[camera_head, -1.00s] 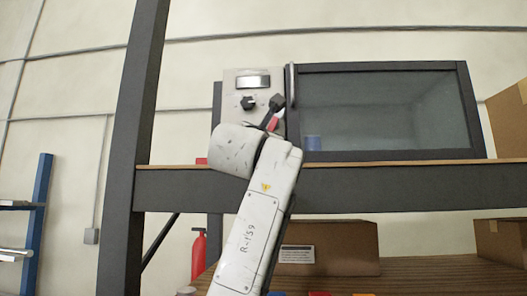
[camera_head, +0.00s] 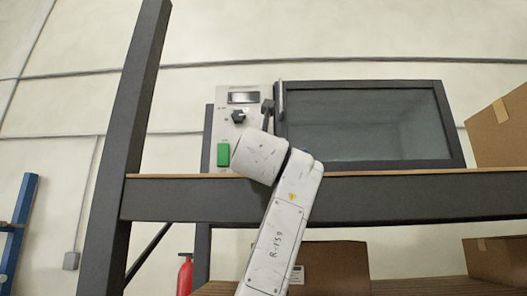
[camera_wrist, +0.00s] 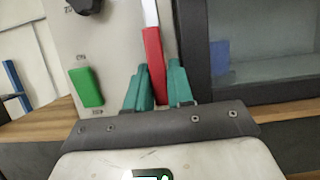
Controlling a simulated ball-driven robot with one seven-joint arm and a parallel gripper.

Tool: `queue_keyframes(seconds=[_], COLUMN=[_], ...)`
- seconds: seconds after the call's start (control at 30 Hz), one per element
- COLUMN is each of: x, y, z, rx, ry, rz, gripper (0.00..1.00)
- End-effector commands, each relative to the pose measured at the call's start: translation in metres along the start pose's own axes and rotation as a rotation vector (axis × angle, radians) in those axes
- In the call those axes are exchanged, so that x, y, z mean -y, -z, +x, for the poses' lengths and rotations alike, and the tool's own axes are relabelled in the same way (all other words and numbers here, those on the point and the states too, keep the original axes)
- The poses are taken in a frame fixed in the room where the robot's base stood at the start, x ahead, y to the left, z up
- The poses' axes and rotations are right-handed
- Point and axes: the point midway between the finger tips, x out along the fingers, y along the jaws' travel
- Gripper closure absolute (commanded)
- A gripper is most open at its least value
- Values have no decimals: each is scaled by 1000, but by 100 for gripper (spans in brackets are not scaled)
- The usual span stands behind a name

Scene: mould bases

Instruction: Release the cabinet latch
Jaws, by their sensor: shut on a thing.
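The cabinet (camera_head: 370,165) has a dark-framed glass door (camera_head: 365,125) on the right and a pale control panel (camera_head: 212,130) on the left. The latch lever, with a red grip (camera_wrist: 153,45) and a white upper part (camera_wrist: 149,12), stands in front of the panel beside the door frame in the wrist view. My gripper (camera_wrist: 157,68) has teal fingers, shut on the red grip from both sides. In the head view my wrist hides the fingers and the grip; a dark piece (camera_head: 267,107) shows above it. The door looks closed.
The panel bears a black knob (camera_head: 238,117), a display (camera_head: 243,97) and a green switch (camera_head: 223,155). The cabinet stands on a shelf beam (camera_head: 420,195) with a dark post (camera_head: 125,120) at left. Cardboard boxes (camera_head: 500,130) stand at right and below.

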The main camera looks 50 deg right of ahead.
Motion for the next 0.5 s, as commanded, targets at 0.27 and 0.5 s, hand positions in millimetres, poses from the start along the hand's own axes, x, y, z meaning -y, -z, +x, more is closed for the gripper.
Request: queue_keyframes(seconds=[0.27, 0.5], x=[0, 0], y=[-1, -1], z=[0, 0], rx=[1, 1], ry=[0, 1], rz=[-2, -1], gripper=[75, 57])
